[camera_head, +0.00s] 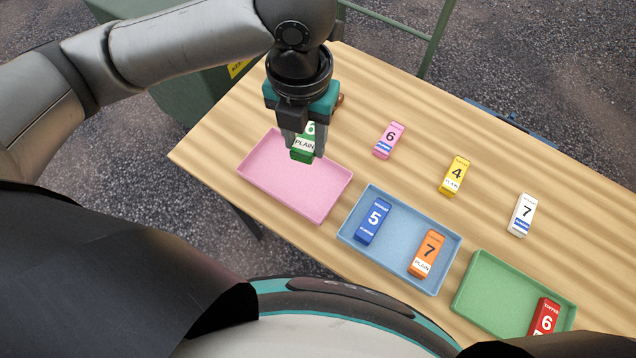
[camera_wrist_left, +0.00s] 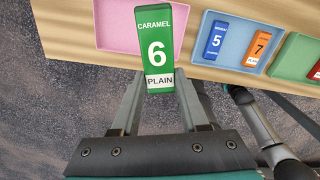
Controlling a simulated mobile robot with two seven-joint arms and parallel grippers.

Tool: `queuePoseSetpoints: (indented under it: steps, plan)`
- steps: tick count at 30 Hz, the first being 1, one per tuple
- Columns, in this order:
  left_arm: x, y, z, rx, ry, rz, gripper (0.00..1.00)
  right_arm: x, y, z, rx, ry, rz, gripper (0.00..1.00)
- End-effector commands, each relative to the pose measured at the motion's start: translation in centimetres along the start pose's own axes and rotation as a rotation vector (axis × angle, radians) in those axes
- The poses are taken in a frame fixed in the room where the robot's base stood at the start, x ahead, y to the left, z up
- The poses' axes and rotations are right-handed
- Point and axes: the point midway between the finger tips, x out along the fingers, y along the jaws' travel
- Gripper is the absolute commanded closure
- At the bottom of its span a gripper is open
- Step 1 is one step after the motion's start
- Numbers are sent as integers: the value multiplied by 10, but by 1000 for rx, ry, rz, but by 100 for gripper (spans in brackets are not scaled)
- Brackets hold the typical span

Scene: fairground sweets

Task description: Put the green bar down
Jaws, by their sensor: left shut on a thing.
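The green bar (camera_wrist_left: 155,38), labelled "CARAMEL 6 PLAIN", is held in my left gripper (camera_head: 304,145). The gripper is shut on it, with the bar between the two fingers. In the head view the green bar (camera_head: 303,153) shows over the upper part of the pink tray (camera_head: 285,185); I cannot tell how high it is above it. The pink tray looks empty and also shows behind the bar in the left wrist view (camera_wrist_left: 113,32). My right gripper is not in view.
A blue tray (camera_head: 352,238) holds a blue bar (camera_head: 373,221) and an orange bar (camera_head: 426,254). A green tray (camera_head: 490,300) holds a red bar (camera_head: 544,317). Pink (camera_head: 389,139), yellow (camera_head: 454,175) and white (camera_head: 522,214) bars stand apart on the wooden table (camera_head: 420,120).

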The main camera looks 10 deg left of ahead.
Motion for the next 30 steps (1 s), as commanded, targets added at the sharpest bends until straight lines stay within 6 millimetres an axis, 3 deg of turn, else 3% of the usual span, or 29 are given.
queuePoseSetpoints:
  steps: [4, 10, 24, 30]
  plan:
    - [-2, -4, -3, 169, 0, -3, 100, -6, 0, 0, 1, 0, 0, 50]
    - [9, -6, -4, 249, 2, -4, 100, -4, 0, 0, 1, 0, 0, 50]
    - [129, -6, -5, 248, 3, -3, 100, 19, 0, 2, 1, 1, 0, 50]
    - [154, -6, -4, 249, -2, -2, 100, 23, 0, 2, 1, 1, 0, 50]
